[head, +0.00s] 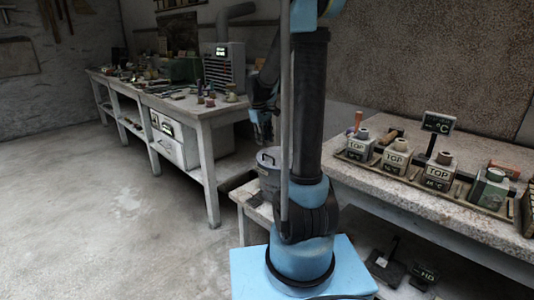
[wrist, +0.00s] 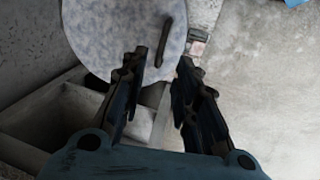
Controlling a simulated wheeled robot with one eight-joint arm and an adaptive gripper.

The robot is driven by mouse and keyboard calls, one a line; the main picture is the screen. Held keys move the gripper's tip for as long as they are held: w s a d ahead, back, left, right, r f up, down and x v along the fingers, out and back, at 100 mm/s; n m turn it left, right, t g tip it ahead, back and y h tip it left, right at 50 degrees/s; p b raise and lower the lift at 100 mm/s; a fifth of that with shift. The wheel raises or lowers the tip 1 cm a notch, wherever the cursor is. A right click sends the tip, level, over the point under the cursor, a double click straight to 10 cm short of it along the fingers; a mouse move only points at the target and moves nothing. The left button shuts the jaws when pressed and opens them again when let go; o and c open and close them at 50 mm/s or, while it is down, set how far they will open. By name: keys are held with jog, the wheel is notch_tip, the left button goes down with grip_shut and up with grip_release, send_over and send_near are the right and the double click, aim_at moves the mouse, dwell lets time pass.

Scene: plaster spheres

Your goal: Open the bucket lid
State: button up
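The grey bucket (head: 267,178) stands low between the two tables in the head view, partly hidden behind my own arm. Its lid (head: 270,156) appears to lie on top. In the wrist view the lid is a round, mottled grey disc (wrist: 105,38) with a short dark bar handle (wrist: 163,45). My gripper (wrist: 162,58) is open, with one finger to each side of the handle's near end. I see no clear contact between fingers and handle, and the height gap is hard to judge. The bucket's body is mostly hidden in the wrist view.
A cluttered workbench (head: 205,110) runs along the back left. The stone-topped table (head: 400,197) on the right carries several small labelled containers (head: 395,157) and a display (head: 438,122). The concrete floor (head: 100,215) at the left is clear.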

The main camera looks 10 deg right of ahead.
jog(key=shift+w+d+f, duration=0.1)
jog(key=shift+d+f, duration=0.1)
jog(key=shift+f, duration=0.95)
jog(key=shift+w+d+f, duration=0.15)
jog(key=shift+f, duration=1.05)
jog(key=shift+w+d+f, duration=0.1)
jog(key=shift+d+f, duration=0.1)
jog(key=shift+f, duration=0.95)
